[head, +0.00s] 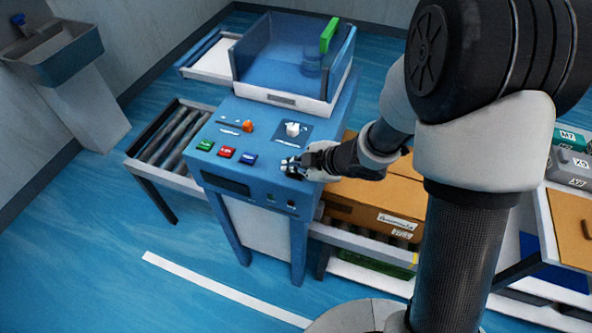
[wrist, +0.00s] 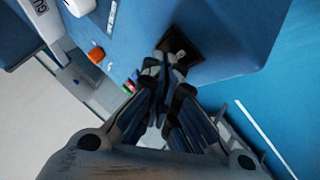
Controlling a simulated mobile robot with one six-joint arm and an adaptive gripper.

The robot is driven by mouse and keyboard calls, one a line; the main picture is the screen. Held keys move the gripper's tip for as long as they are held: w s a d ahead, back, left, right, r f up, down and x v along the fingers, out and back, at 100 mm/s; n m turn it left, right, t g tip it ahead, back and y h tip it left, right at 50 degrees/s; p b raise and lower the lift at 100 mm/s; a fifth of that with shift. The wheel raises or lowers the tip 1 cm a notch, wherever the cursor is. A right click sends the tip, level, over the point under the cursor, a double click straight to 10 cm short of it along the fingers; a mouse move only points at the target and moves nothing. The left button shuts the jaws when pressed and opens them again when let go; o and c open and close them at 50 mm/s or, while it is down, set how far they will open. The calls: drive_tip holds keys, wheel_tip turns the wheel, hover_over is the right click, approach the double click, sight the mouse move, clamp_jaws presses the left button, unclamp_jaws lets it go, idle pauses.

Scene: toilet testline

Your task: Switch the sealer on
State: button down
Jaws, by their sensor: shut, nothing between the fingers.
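The sealer (head: 262,182) is a blue machine with a sloped control panel, in the middle of the head view. My gripper (head: 291,167) is shut and empty over the right front part of that panel. In the wrist view my gripper's fingertips (wrist: 163,68) are at the lower edge of a black square switch plate (wrist: 185,46) on the blue surface. They partly cover it; I cannot tell whether they touch it, nor the switch's position. The panel also bears an orange knob (head: 248,126), a white knob (head: 293,128), and green (head: 205,145), red (head: 226,152) and blue (head: 248,158) buttons.
A clear-walled chamber with a green handle (head: 328,35) stands behind the panel. A roller conveyor (head: 171,135) is on the left. A cardboard box (head: 365,205) sits on the right. Floor in front is clear, with a white line (head: 215,287).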

sight(295, 174)
idle(0.6)
drive_tip(key=shift+r+p, duration=0.45)
drive_tip(key=shift+p, duration=0.1)
wheel_tip(295, 174, up, 6)
drive_tip(key=p, duration=0.6)
idle(0.4)
